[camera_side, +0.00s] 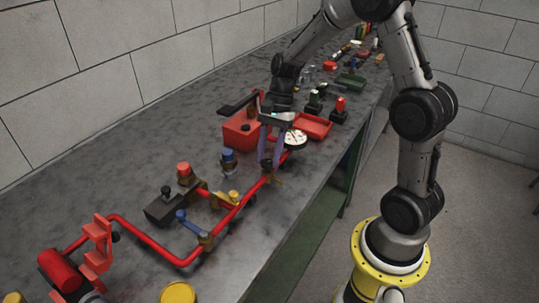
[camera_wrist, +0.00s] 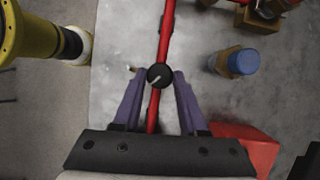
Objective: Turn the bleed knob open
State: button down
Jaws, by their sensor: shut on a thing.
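The bleed knob (camera_wrist: 159,76) is a small round black knob with a pale pointer line, set on the red pipe (camera_wrist: 166,30) in the wrist view. My gripper (camera_wrist: 159,84) has its two purple fingers on either side of the knob, shut on it. In the side view my gripper (camera_side: 269,163) reaches down to the red pipe (camera_side: 225,220), just left of a white-faced round gauge (camera_side: 295,138). The knob itself is mostly hidden by the fingers there. The knob's pointer line slants in the wrist view.
A blue-capped fitting (camera_side: 228,160) stands left of my gripper. A red box (camera_side: 240,132) is behind it, and a red tray (camera_side: 313,126) is to the right. Valves with blue (camera_side: 188,222) and yellow (camera_side: 228,197) handles are nearer the front. The bench's front edge is close by.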

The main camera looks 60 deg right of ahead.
jog(key=n+g, duration=0.1)
jog(key=n, duration=0.2)
jog(key=shift+w+n+h, duration=0.15)
jog(key=shift+n+h, duration=0.15)
jog(key=shift+n, duration=0.1)
jog(key=n, duration=0.2)
jog(key=n+g, duration=0.1)
jog(key=shift+w+a+r+n+g+h, duration=0.1)
jog(key=shift+w+a+n+g+h, duration=0.05)
jog(key=shift+n+g+h, duration=0.2)
jog(key=n+h, duration=0.1)
jog(key=n, duration=0.2)
jog(key=n+g+h, duration=0.1)
jog(key=n, duration=0.2)
jog(key=shift+w+a+n, duration=0.1)
jog(key=shift+a+n, duration=0.1)
jog(key=shift+n, duration=0.05)
jog(key=shift+c, duration=2.2)
grip_release()
